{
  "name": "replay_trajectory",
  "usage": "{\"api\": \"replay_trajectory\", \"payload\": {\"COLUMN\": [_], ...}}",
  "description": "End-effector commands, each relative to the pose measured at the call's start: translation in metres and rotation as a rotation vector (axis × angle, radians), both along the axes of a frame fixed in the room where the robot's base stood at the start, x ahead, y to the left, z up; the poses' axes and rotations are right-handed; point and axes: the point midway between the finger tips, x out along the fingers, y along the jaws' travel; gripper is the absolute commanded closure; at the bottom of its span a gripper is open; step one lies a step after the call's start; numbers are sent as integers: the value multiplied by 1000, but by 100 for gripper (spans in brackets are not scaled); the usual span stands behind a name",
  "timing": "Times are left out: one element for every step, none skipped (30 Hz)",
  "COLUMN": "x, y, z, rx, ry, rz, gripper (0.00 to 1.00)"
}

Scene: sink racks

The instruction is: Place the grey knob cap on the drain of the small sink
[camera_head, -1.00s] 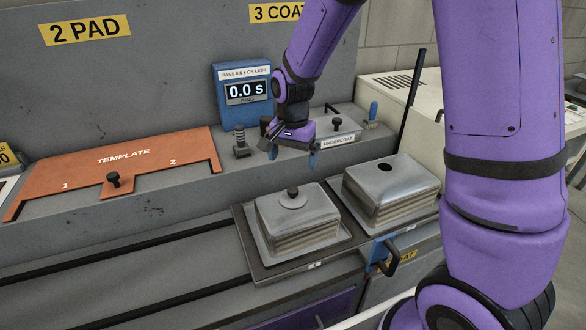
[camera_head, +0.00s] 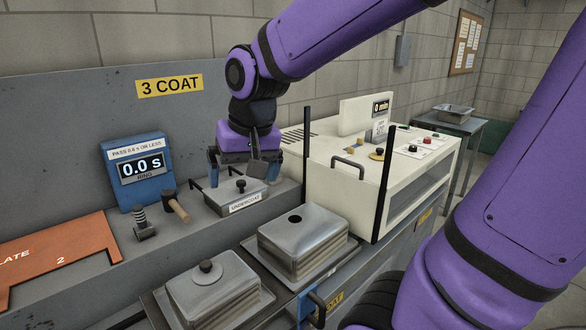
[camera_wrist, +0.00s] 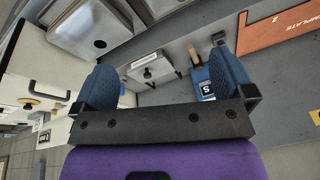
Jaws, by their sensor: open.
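Two upturned metal sinks sit side by side on a rack. The left sink (camera_head: 218,296) has a grey disc cap with a dark knob (camera_head: 205,267) on its top. The right sink (camera_head: 313,243) has a bare dark drain hole (camera_head: 295,219); its hole also shows in the wrist view (camera_wrist: 100,44). I cannot tell which sink is the small one. My gripper (camera_head: 243,172) is open and empty, behind and above a metal tray with a black-knobbed lid (camera_head: 240,197), labelled UNDERCOAT. That lid shows between my fingers in the wrist view (camera_wrist: 153,69).
A mallet (camera_head: 178,208) and a spring post (camera_head: 142,224) stand left of the tray, before a blue timer box (camera_head: 138,170). An orange template (camera_head: 60,258) lies further left. A cream machine (camera_head: 345,185) with a dark upright bar stands right.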

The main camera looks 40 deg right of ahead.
Motion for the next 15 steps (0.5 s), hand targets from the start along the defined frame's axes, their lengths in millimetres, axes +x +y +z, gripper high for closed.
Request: {"api": "replay_trajectory", "payload": {"x": [-14, -22, -33, -41, -48, -59, -66, -72, -81, -86, -91, -97, -100, -103, -106], "y": [-3, -5, -7, -8, -10, -11, -12, -13, -14, -15, -16, -16, -17, -17, -18], "z": [9, 13, 18, 21, 24, 27, 30, 31, 33, 34, 35, 36, 37, 37, 37], "rx": [-11, -19, -30, -40, -49, -62, -72, -81, -93, -101, -110, -119, -124, -130, -135], "ry": [-30, -42, -60, -74, -88, -103, -115, -127, -139, -147, -154, -163, -169, -173, -178], "rz": [28, 49, 76, 95, 114, 140, 157, 174, 194, 207, 220, 234, 244, 251, 259], "gripper": [0, 0, 0, 0, 0, 0, 0, 0, 0, 0, 0, 0, 0, 0, 0]}}
